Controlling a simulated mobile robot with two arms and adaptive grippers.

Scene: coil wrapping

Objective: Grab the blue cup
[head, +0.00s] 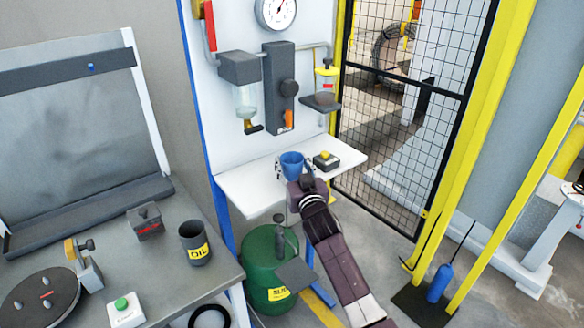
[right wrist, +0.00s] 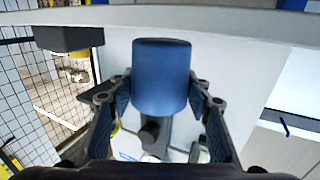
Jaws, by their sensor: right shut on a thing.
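The blue cup (head: 291,163) is upright at the white shelf (head: 248,188) under the wall panel. My right gripper (head: 293,171) reaches up to it from below right and is shut on it, one finger on each side. In the right wrist view the blue cup (right wrist: 161,78) fills the space between the two fingers of my right gripper (right wrist: 160,92). I cannot tell whether the cup's base touches the shelf. My left gripper is not in view.
A small box with a yellow button (head: 326,160) sits on the shelf close right of the cup. A dispenser (head: 245,95) hangs above. A green tank (head: 268,262) stands below. At left, a grey bench (head: 185,285) holds a dark OIL cup (head: 195,244).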

